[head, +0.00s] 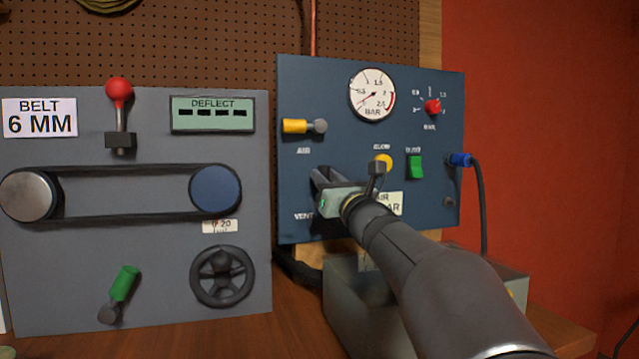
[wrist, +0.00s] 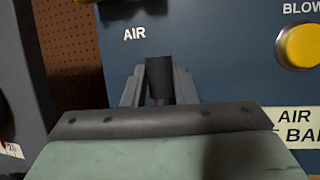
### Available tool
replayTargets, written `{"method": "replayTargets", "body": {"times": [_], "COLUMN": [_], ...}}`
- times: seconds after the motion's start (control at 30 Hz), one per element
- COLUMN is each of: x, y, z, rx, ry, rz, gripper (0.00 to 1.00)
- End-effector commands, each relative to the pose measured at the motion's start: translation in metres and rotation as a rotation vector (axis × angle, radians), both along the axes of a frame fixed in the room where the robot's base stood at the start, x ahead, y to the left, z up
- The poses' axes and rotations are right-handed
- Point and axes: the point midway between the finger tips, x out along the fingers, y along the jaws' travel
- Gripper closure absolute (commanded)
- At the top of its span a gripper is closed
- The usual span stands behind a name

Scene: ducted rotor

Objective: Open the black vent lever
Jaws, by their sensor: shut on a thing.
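The black vent lever (wrist: 159,76) stands upright between my two fingers in the wrist view, in front of the blue panel. My gripper (wrist: 158,90) is shut on it, with a finger on each side. The lever's lower part is hidden behind my gripper's body. In the head view my gripper (head: 322,180) is at the lower left of the blue panel (head: 330,85), just above the partly covered VENT label (head: 303,216). There my fingers largely hide the lever.
A yellow-handled lever (head: 296,126) lies level above the AIR label. A yellow button (head: 383,162), a green switch (head: 415,167) and a red knob (head: 432,107) are to the right. A gauge (head: 373,94) is above. A grey belt panel (head: 150,260) stands at left.

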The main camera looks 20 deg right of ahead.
Motion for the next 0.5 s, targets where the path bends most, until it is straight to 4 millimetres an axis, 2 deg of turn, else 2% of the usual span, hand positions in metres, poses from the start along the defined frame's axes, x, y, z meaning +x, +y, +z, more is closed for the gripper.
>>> {"method": "replayTargets", "body": {"times": [0.37, 0.4, 0.47, 0.5], "x": [0.0002, 0.0002, 0.0003, 0.0002], "y": [-0.0019, -0.0019, -0.0019, -0.0017], "z": [-0.0020, -0.0021, -0.0019, -0.0019], "rx": [0.011, 0.011, 0.010, 0.009], "ry": [0.004, 0.004, 0.003, 0.002], "rz": [-0.001, -0.001, -0.001, -0.002], "gripper": [1.00, 0.69, 0.53, 0.53]}}
